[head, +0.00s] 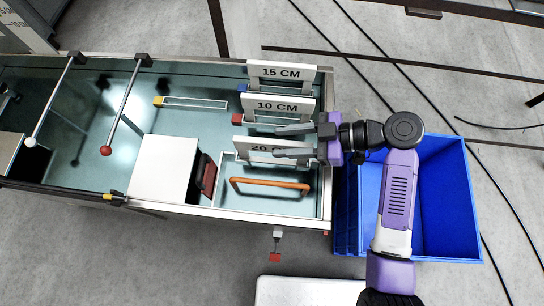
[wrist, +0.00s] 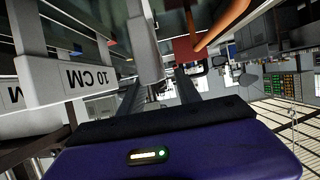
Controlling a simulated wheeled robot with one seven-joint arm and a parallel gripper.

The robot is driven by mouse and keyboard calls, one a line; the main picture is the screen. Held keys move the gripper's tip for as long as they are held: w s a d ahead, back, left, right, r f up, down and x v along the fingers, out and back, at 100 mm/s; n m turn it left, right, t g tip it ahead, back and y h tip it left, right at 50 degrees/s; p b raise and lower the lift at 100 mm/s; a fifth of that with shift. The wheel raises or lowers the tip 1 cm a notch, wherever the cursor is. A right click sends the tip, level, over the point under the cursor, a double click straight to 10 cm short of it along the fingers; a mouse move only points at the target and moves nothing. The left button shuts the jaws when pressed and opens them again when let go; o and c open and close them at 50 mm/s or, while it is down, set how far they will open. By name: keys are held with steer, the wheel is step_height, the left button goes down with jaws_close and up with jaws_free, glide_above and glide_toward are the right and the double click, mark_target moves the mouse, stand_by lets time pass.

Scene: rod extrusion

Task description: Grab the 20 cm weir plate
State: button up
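The 20 cm weir plate (head: 241,146) is a pale upright plate labelled "20 C…", standing at the right end of the water tank. My gripper (head: 294,141) reaches in from the right with its two fingers spread. One finger lies behind the plate's top edge in the picture; the other crosses in front and hides part of its label. In the wrist view, a pale slab (wrist: 146,45), seemingly this plate, rises between the open fingers (wrist: 158,98). The fingers look apart from it. The plate's lower part is partly hidden.
The 10 cm plate (head: 278,105) and the 15 cm plate (head: 281,72) stand behind it, close to my gripper. An orange handle (head: 270,184) is in front. A white block (head: 163,168) stands to the left. A blue bin (head: 447,190) is beside the tank under my arm.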

mark_target(278, 142)
steer(key=shift+x, duration=1.7)
steer(key=shift+w, duration=0.1)
jaws_close()
